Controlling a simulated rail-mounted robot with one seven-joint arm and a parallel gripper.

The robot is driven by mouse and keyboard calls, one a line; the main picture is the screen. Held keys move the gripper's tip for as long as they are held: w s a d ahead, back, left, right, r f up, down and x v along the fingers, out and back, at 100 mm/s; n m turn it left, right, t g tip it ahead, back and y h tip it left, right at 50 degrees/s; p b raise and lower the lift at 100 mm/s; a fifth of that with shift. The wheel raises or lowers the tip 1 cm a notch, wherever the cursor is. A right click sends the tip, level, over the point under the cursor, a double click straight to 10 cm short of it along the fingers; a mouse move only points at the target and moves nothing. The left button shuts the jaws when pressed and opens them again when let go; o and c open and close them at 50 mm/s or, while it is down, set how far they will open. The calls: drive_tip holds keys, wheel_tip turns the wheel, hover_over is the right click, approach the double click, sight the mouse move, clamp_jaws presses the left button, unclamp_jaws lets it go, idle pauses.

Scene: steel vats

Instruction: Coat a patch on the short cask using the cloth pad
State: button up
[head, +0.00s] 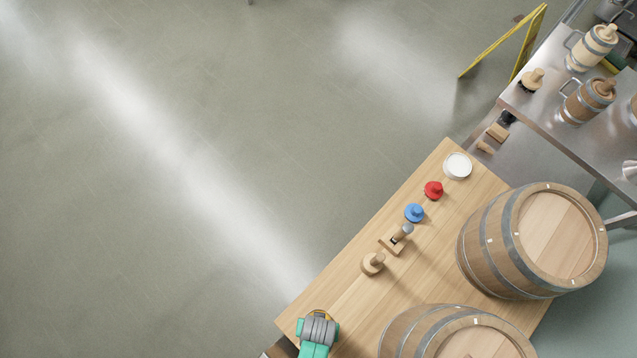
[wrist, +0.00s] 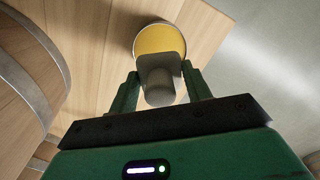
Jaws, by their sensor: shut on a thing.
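My gripper (head: 317,318) is at the near left end of the wooden table, seen from above. In the wrist view, my gripper (wrist: 160,88) is shut on a grey piece with a rounded end, which I take to be the cloth pad (wrist: 159,88). Just beyond it is a round dish (wrist: 160,25) with a yellow face and pale rim; I cannot tell whether the pad touches it. Two banded wooden casks stand on the table: one at the right (head: 533,240) and one at the bottom edge (head: 420,325), partly cut off. I cannot tell which is the short cask.
Along the table (head: 335,285) stand a wooden knobbed piece (head: 372,263), a block with a handle (head: 394,240), a blue knob (head: 414,212), a red knob (head: 433,190) and a white dish (head: 457,165). A steel table (head: 560,115) holds small tankards. A yellow sign (head: 502,42) stands on the floor.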

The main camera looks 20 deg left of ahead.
drive_tip(key=shift+w+f+b, duration=0.1)
drive_tip(key=shift+f+b, duration=2.9)
drive_tip(key=shift+b, duration=0.05)
drive_tip(key=shift+f+b, duration=0.3)
drive_tip(key=shift+f, duration=0.3)
wheel_tip(320, 180, up, 7)
drive_tip(key=p, duration=0.7)
drive_tip(key=shift+r, duration=0.15)
idle(1.7)
